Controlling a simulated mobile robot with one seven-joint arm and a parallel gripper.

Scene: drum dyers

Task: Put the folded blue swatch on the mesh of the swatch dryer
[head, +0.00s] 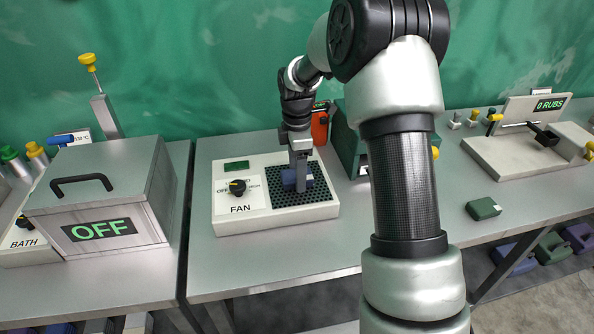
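The folded blue swatch (288,178) is at the black mesh (318,193) of the swatch dryer (276,219), on the middle table. My gripper (300,182) points down over the mesh, with one finger in front of the swatch and blue showing on both sides of it. The other finger is hidden, so I cannot tell whether the fingers grip the swatch. The swatch looks low over the mesh or on it; contact is not clear. The dryer has a black knob (237,187) and a FAN label on its left part.
A grey bath box (105,200) marked OFF stands at the left. An orange item (320,127) and a dark green box (345,140) stand behind the dryer. A green block (484,208) and a rub tester (520,150) are at the right. The table front is clear.

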